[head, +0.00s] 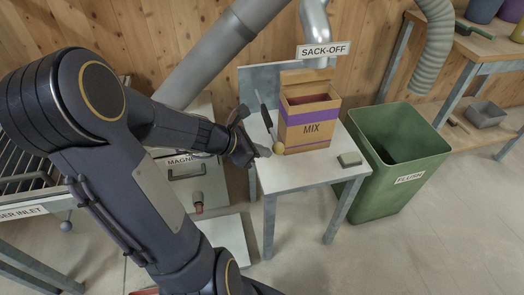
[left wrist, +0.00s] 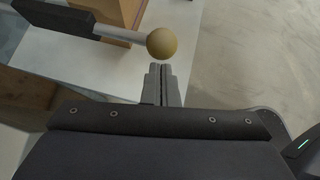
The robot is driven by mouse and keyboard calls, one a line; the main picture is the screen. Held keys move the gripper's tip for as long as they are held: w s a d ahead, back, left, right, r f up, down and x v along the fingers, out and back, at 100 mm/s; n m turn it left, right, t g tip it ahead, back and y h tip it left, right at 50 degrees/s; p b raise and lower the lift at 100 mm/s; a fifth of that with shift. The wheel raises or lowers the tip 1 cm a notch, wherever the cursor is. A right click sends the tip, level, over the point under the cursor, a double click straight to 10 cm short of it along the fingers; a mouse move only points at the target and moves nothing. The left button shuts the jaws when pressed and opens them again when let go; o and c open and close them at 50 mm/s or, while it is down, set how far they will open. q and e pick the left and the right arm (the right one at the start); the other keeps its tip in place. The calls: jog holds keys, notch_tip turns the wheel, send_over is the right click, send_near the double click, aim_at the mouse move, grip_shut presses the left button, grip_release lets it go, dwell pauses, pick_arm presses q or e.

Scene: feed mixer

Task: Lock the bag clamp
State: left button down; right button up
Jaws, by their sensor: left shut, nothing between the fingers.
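The bag clamp's lever (head: 266,115) has a black section, a pale rod and a tan ball knob (head: 278,148). It hangs down at a slant by the left side of the open brown and purple MIX bag (head: 311,127). My left gripper (head: 264,152) is shut and empty just left of the knob. In the left wrist view, the closed fingertips (left wrist: 161,72) point at the knob (left wrist: 162,43), with a small gap visible between them. The lever's black section (left wrist: 55,17) runs to the left there. I cannot tell whether the clamp is locked. My right gripper is not in view.
The bag stands on a small grey table (head: 328,168) under the SACK-OFF spout (head: 316,22). Floor in front is clear.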

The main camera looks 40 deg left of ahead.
aim_at(277, 148)
pick_arm(q)
jog(key=w+d, duration=0.2)
jog(key=w, duration=0.1)
jog(key=shift+d, duration=0.25)
jog(key=shift+w, duration=0.1)
dwell(0.3)
